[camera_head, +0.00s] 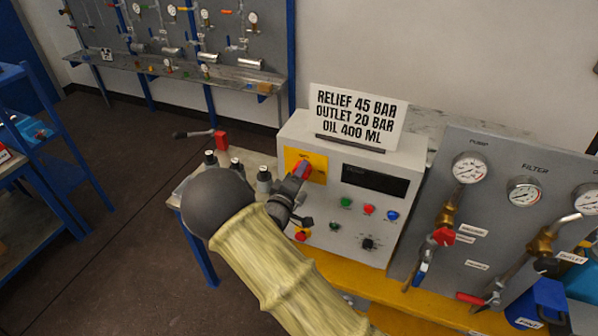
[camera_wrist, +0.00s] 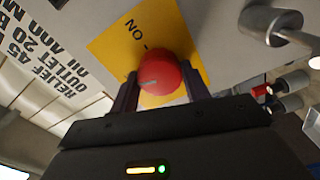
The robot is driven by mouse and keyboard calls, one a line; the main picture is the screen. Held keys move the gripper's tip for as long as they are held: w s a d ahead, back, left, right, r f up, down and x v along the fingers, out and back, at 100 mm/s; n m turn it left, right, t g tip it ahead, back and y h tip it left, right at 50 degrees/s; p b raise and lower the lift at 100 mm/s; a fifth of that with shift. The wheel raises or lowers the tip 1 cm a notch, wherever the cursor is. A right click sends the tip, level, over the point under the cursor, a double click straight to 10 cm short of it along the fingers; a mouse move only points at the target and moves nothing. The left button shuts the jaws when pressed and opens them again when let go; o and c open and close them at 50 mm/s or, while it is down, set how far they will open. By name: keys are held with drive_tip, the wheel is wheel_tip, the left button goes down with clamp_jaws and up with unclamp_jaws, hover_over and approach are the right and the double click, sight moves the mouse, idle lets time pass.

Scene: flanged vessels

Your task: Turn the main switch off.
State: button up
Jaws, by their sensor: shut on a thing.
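The main switch is a red rotary knob (camera_wrist: 160,80) on a yellow plate (camera_wrist: 118,45) marked "ON" in the wrist view. In the head view the knob (camera_head: 303,169) sits on its yellow plate (camera_head: 318,162) at the upper left of the grey control box (camera_head: 400,160). My gripper (camera_wrist: 160,90) has one dark finger on each side of the knob and is shut on it. In the head view my gripper (camera_head: 296,180) reaches the knob from the lower left. The "OFF" mark and the switch's exact angle cannot be read.
A sign (camera_head: 357,115) stands on the box. A panel with gauges (camera_head: 470,168) and valves stands to the right. Black-capped bottles (camera_head: 236,166) stand to the left.

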drive_tip(key=n+p, duration=0.1)
drive_tip(key=n, duration=0.2)
drive_tip(key=shift+n, duration=0.3)
drive_tip(key=shift+f, duration=0.1)
drive_tip(key=o, duration=1)
drive_tip(key=shift+a, duration=0.1)
drive_tip(key=b+v, duration=0.5)
drive_tip(key=v, duration=1.2)
drive_tip(key=shift+s+b, duration=0.2)
drive_tip(key=shift+b, duration=0.2)
